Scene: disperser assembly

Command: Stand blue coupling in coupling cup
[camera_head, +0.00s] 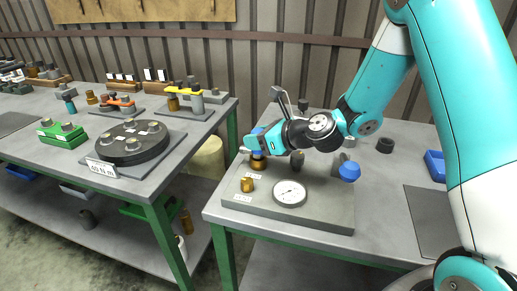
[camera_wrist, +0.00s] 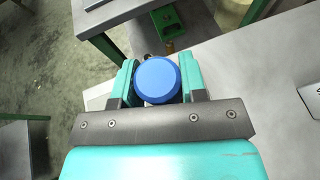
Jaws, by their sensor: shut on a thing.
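The blue coupling shows as a round blue top (camera_wrist: 157,80) between the two fingers of my gripper (camera_wrist: 156,84) in the wrist view. In the head view, my gripper (camera_head: 257,144) is shut on it above the back left of the grey base plate. A bit of blue (camera_head: 257,130) shows at the fingers. A brass-coloured piece (camera_head: 258,162) is directly beneath the fingers; I cannot tell whether it is the coupling cup or whether the coupling touches it. The coupling looks roughly upright. Its lower part is hidden by the fingers.
The grey base plate (camera_head: 325,212) carries a round dial gauge (camera_head: 290,193), a small brass piece (camera_head: 247,185) and a blue knob (camera_head: 349,171). A dark ring (camera_head: 385,145) and a blue bin (camera_head: 436,165) are at right. Another bench (camera_head: 190,150) stands left across a gap.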

